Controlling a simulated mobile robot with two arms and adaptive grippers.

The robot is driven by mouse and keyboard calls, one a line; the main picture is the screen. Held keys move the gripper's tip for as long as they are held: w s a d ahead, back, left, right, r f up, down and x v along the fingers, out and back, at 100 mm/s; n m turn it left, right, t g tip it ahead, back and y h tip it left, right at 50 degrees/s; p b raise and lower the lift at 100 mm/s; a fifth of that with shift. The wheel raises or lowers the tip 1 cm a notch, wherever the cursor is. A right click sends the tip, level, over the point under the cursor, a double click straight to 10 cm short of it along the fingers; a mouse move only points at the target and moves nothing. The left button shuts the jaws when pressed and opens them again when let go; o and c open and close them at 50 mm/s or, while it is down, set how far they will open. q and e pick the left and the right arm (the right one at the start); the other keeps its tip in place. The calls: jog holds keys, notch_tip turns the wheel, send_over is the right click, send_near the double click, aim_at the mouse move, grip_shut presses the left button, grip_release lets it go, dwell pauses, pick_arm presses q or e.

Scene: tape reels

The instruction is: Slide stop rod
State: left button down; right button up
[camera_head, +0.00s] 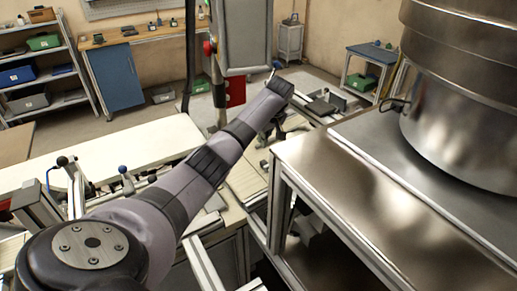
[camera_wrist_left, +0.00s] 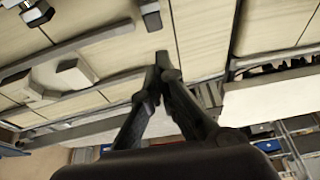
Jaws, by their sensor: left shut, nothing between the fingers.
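My left gripper (camera_wrist_left: 160,62) shows in the left wrist view with its dark fingertips together and nothing between them. In the head view, its dark fingers (camera_head: 280,130) are partly hidden behind my left forearm, above the pale machine bed. A short dark post-like part (camera_wrist_left: 150,14) stands just beyond the fingertips in the wrist view, apart from them. A long dark rail (camera_wrist_left: 95,38) runs across the pale panels beside it. I cannot tell for sure which of these parts is the stop rod. My right gripper is not in view.
A metal frame table (camera_head: 300,160) with a large steel drum (camera_head: 465,125) stands close on the right. A pale bench top (camera_head: 120,150) lies on the left, with ball-ended levers (camera_head: 123,170) near it. A control panel (camera_head: 247,35) rises behind my arm.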

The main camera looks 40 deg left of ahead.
aim_at(265, 166)
pick_arm(q)
jog(key=p+x, duration=0.1)
jog(key=x, duration=0.3)
jog(key=shift+s+a, duration=0.2)
jog(key=x, duration=0.4)
jog(key=shift+w+f+b, duration=0.2)
jog(key=shift+f+b, duration=0.05)
jog(key=shift+b, duration=0.1)
jog(key=shift+a+f, duration=0.15)
jog(key=shift+f, duration=0.25)
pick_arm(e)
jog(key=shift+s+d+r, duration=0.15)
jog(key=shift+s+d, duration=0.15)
pick_arm(q)
jog(key=shift+f, duration=0.1)
